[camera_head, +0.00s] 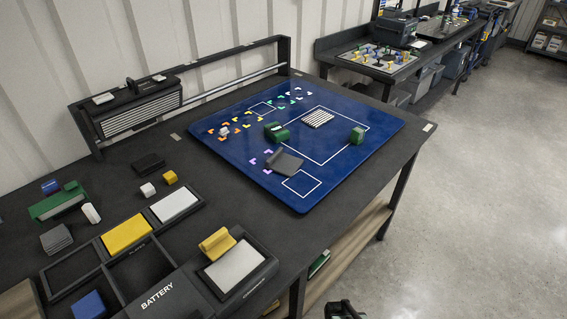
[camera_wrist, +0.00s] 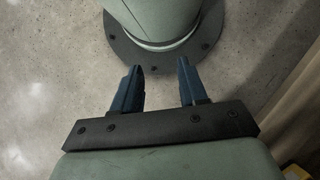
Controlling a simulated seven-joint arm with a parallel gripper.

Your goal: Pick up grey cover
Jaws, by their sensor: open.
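A dark grey cover-like piece (camera_head: 286,162) lies on the blue mat (camera_head: 345,170), beside the small white square outline near the mat's front edge. It has a flat plate and a raised rounded part at its left. My gripper (camera_wrist: 159,66) shows in the wrist view with its two blue fingers apart and nothing between them. It is over the concrete floor, away from the mat. A small dark part of my arm shows at the bottom edge of the head view; the fingers cannot be made out there.
Green blocks (camera_head: 277,132) (camera_head: 357,135) and a striped white piece (camera_head: 318,118) lie on the mat. Another grey piece (camera_head: 56,239) lies at the left. A black rack (camera_head: 130,105) stands behind.

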